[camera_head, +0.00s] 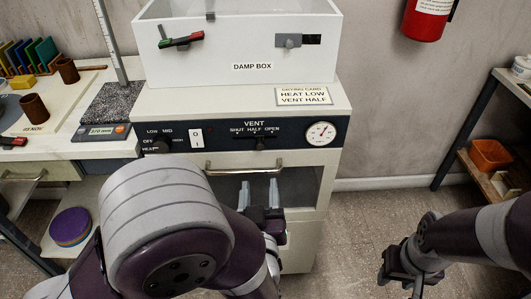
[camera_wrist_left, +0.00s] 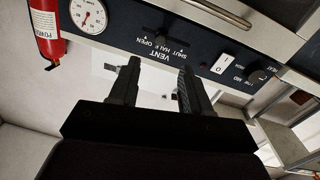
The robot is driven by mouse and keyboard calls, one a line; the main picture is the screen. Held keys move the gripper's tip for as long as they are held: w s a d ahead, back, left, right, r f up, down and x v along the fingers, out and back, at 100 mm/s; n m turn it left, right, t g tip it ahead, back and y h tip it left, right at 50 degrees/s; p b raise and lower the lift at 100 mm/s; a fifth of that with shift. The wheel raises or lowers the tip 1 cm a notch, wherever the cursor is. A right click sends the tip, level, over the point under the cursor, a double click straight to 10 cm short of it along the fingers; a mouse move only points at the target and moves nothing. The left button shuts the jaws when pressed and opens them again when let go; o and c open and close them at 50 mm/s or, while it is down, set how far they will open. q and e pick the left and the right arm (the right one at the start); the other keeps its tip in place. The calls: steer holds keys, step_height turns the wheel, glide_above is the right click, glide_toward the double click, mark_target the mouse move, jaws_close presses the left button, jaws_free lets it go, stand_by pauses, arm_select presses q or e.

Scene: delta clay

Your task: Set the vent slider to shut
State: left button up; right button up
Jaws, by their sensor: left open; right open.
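The vent slider (camera_head: 260,143) is a small dark knob in a slot on the dark control panel, under the labels SHUT, HALF and OPEN. It stands near HALF, with SHUT to its left. In the left wrist view, the panel appears upside down and the slider (camera_wrist_left: 159,30) is beyond the fingertips. My left gripper (camera_head: 259,188) is open and empty, below the slider in the head view and in front of the cabinet. Its fingers (camera_wrist_left: 158,70) are apart and appear clear of the slider. My right gripper (camera_head: 402,281) is open and empty at lower right.
A door handle (camera_head: 257,167) runs under the panel. A heat knob (camera_head: 162,146), power switch (camera_head: 196,138) and dial (camera_head: 320,133) flank the slider. The damp box (camera_head: 240,50) stands above. A card (camera_head: 304,96) reads HEAT LOW, VENT HALF.

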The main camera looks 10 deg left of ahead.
mark_target(260, 148)
arm_select(q)
steer(key=b+x, duration=0.1)
steer(key=x, duration=1)
steer(key=shift+w+a+r, duration=0.1)
steer(key=shift+w+a, duration=0.1)
steer(key=shift+w, duration=0.1)
jaws_close()
